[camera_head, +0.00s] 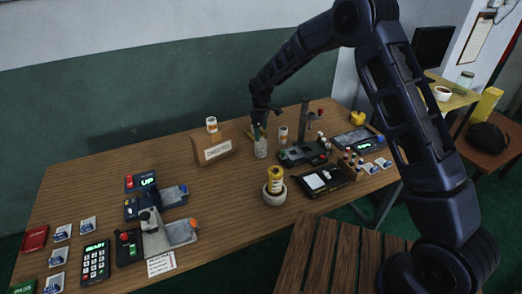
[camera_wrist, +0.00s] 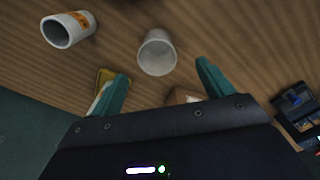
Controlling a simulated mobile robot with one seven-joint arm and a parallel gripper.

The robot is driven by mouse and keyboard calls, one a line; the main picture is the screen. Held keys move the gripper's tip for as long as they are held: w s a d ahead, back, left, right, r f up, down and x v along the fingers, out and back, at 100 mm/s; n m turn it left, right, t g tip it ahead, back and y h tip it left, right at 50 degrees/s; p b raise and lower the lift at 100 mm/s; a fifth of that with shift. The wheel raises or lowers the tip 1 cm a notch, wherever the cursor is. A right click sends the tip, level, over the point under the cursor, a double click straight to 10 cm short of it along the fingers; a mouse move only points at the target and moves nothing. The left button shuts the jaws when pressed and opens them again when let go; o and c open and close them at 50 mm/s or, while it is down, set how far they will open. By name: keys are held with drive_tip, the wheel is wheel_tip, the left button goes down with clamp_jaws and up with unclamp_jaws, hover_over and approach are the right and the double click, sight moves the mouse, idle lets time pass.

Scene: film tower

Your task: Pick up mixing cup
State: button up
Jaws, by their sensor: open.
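A pale, translucent cup (camera_head: 261,149), which looks like the mixing cup, stands on the wooden table under my gripper (camera_head: 259,130). In the wrist view the cup (camera_wrist: 157,52) shows its open rim and lies just beyond the fingertips, between their lines. My gripper (camera_wrist: 162,71) is open, its two teal fingers apart with nothing between them. The fingers appear above or at the cup's top; I cannot tell whether they touch it.
A white cup with an orange label (camera_wrist: 68,30) stands close by, also in the head view (camera_head: 283,133). A yellow bottle in a white holder (camera_head: 274,190) stands in front. Dark devices (camera_head: 303,153) lie right.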

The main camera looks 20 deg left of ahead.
sight(261, 148)
drive_tip(key=shift+w+a+f, duration=0.15)
drive_tip(key=shift+f, duration=2.25)
drive_tip(key=shift+w+a+f, duration=0.1)
drive_tip(key=shift+f, duration=2.3)
drive_tip(key=c, duration=1.1)
